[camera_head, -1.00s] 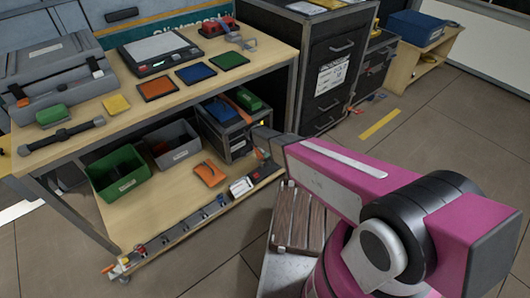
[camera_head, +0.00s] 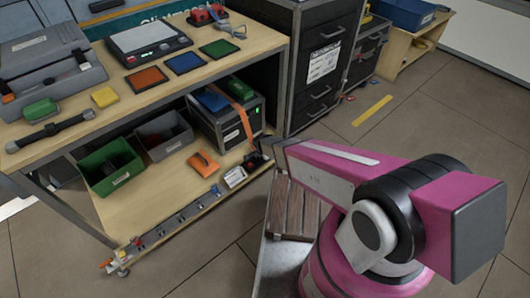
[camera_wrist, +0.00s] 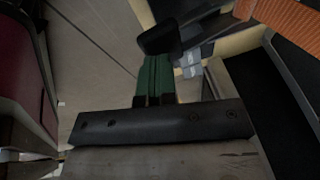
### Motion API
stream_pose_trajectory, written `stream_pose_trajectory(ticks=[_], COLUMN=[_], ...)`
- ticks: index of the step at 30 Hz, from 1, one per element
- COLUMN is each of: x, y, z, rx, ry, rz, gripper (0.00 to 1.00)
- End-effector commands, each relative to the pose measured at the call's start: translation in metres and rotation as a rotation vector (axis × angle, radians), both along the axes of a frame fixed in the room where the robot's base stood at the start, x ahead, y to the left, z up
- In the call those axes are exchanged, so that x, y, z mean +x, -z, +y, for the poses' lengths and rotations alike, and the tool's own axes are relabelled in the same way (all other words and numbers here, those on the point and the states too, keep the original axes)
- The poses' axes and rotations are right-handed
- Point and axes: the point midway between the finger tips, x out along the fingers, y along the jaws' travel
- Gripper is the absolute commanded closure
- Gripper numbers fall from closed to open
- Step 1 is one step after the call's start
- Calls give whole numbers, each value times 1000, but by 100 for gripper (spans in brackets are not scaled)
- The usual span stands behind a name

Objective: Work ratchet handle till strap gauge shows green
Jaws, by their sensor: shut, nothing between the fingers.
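A black case (camera_head: 200,128) stands at the right end of the cart's lower shelf. An orange strap (camera_head: 243,117) runs over it and down its front. The ratchet (camera_head: 255,160), small and dark with some red, sits at the strap's lower end by the shelf edge. My gripper (camera_head: 270,146) is close to it, small and partly hidden by my arm. In the wrist view my gripper (camera_wrist: 154,60) has its green fingers together and empty, close to a black handle (camera_wrist: 160,37). I cannot tell whether they touch.
On the lower shelf are a green bin (camera_head: 110,170), a grey bin (camera_head: 165,137) and an orange pouch (camera_head: 203,163). A rail with small parts (camera_head: 180,217) lines the front edge. A drawer cabinet (camera_head: 318,65) stands right of the cart.

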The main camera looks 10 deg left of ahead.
Motion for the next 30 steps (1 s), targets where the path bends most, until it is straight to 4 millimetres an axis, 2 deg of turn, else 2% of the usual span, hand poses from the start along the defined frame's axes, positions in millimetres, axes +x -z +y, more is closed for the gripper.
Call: stream_pose_trajectory(ticks=[12,30], x=[-3,-2], y=[12,12], z=[-4,-7], rx=[-1,-4], ry=[1,3], rz=[1,5], gripper=[100,100])
